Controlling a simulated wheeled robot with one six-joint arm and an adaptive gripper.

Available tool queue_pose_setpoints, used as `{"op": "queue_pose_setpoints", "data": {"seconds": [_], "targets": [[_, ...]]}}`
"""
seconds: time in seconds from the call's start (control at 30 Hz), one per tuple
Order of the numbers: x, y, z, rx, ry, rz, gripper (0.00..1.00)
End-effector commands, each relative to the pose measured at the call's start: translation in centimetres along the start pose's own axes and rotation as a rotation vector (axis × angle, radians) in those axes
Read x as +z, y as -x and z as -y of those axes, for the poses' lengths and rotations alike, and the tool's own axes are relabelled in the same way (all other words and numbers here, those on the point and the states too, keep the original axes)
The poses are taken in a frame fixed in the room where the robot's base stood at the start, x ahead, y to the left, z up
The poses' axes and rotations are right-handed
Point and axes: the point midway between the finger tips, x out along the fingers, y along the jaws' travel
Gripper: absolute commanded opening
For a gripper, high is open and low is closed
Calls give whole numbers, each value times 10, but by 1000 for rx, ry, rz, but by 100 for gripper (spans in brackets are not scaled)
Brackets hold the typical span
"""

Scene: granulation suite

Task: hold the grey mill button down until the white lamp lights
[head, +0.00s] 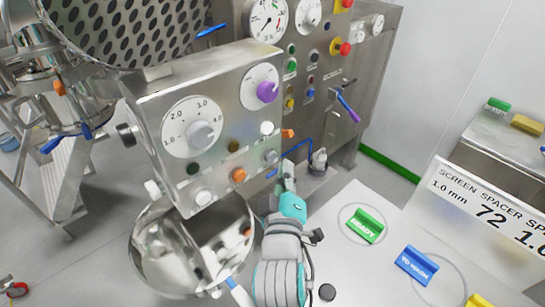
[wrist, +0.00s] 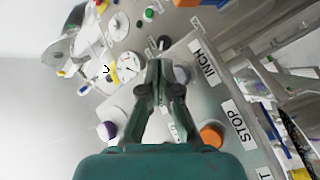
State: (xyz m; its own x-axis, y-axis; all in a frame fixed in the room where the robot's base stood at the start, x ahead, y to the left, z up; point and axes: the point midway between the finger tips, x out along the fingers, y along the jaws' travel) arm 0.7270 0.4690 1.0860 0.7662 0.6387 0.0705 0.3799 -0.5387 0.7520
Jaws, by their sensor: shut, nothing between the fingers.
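The steel mill panel (head: 222,110) carries a row of buttons along its lower edge. The grey button (head: 270,156) is at the right end of that row. In the wrist view the grey button (wrist: 183,74) sits beside the INCH label, partly behind my fingers. The white lamp (head: 267,128) is above it and looks pale white; I cannot tell whether it is lit. My gripper (head: 288,168) is shut and empty, just right of and below the grey button. In the wrist view my closed fingertips (wrist: 159,68) are beside the button; I cannot tell whether they touch it.
An orange button (head: 238,175), marked STOP in the wrist view, and a white button (head: 203,196) are left of the grey one. A steel bowl (head: 150,250) is below the panel. A white table (head: 340,245) with coloured signs stands at right.

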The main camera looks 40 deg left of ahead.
Motion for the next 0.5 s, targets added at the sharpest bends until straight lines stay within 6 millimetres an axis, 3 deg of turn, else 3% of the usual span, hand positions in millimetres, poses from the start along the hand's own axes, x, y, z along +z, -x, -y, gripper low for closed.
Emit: {"op": "queue_pose_setpoints", "data": {"seconds": [0.5], "targets": [[21, 29, -21, 0, 0, 1, 0]]}}
